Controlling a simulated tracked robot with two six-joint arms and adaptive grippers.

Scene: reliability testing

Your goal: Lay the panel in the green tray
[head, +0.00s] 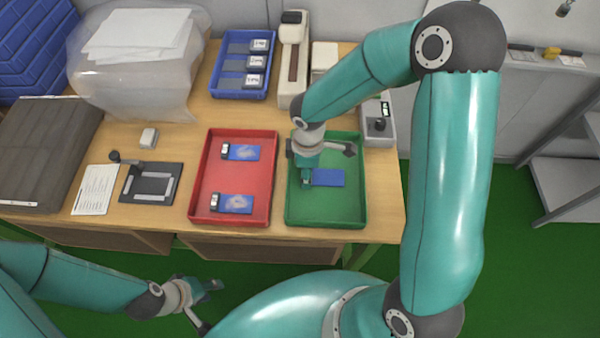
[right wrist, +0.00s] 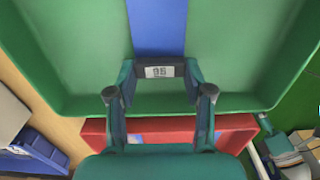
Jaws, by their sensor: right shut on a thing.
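The panel (head: 328,178) is a flat blue strip with a dark end block. It is inside the outline of the green tray (head: 325,220), level or nearly so. I cannot tell whether it touches the tray floor. My right gripper (head: 306,180) is over the tray's left part, shut on the panel's dark end. In the right wrist view, the fingers (right wrist: 160,80) grip both sides of the dark end with its white label (right wrist: 159,72); the blue strip (right wrist: 157,28) extends away over the tray. My left gripper (head: 208,307) is open and empty, in front of the table.
A red tray (head: 234,179) beside the green one holds two blue panels with pale marks. A blue bin (head: 240,92) behind holds several dark labelled pieces. A small device (head: 378,125) stands right of the green tray. A black fixture (head: 150,183) and paper lie left.

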